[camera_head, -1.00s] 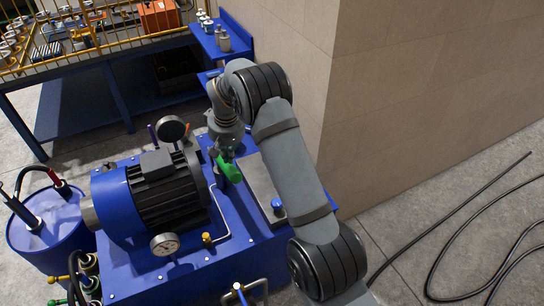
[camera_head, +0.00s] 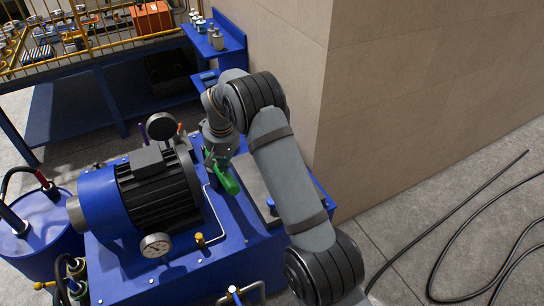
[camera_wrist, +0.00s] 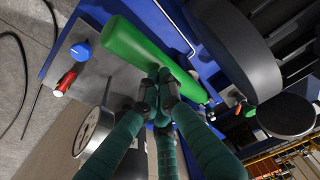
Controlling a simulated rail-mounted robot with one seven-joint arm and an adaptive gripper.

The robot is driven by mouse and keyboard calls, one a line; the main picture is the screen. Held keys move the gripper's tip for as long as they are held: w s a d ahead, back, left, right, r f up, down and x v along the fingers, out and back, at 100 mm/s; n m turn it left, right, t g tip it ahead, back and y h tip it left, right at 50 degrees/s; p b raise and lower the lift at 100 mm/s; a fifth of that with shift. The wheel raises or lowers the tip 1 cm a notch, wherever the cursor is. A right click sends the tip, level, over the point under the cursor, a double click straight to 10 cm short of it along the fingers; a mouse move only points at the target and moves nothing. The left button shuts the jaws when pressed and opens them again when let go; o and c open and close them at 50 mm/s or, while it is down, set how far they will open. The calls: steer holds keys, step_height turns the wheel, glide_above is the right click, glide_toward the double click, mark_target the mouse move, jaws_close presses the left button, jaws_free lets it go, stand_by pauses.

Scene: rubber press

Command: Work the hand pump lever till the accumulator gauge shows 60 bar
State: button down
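The pump lever's green handle (camera_head: 226,180) slants over the blue power unit, just right of the motor. In the wrist view the handle (camera_wrist: 150,55) is a thick green bar crossing the upper middle. My gripper (camera_head: 221,160) is at the handle. In the wrist view its teal fingers (camera_wrist: 161,88) are drawn together, tips against or very near the handle's side; no firm wrap around it shows. A white-faced gauge (camera_head: 155,245) is at the unit's front; its needle is too small to read. A dark round gauge (camera_head: 161,126) stands behind the motor; its reading does not show.
The motor (camera_head: 158,190) stands close left of the lever. A blue drum (camera_head: 35,225) with hoses is at the left. A tan wall (camera_head: 405,90) rises close on the right. A blue knob (camera_wrist: 80,51) sits by the handle. A black hose (camera_head: 455,225) lies on the floor.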

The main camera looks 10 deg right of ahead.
steer(key=shift+s+d+b+x, duration=0.1)
steer(key=shift+s+b+x, duration=0.1)
steer(key=shift+b+x, duration=0.8)
steer(key=shift+s+d+b+x, duration=0.1)
steer(key=shift+s+b+x, duration=0.1)
steer(key=shift+b+x, duration=0.75)
steer(key=shift+s+b+x, duration=0.2)
steer(key=shift+b+x, duration=0.5)
steer(key=shift+x, duration=0.5)
steer(key=p+v, duration=0.3)
steer(key=v, duration=0.1)
steer(key=w+p+v, duration=0.1)
steer(key=p+v, duration=0.2)
steer(key=v, duration=0.1)
steer(key=w+p+v, duration=0.1)
steer(key=p+v, duration=0.2)
steer(key=v, duration=0.1)
steer(key=shift+w+a+r, duration=0.15)
steer(key=shift+a+r, duration=0.1)
steer(key=shift+a, duration=0.15)
steer(key=w+p+v, duration=0.1)
steer(key=p+v, duration=0.3)
steer(key=v, duration=0.2)
steer(key=shift+a, duration=0.2)
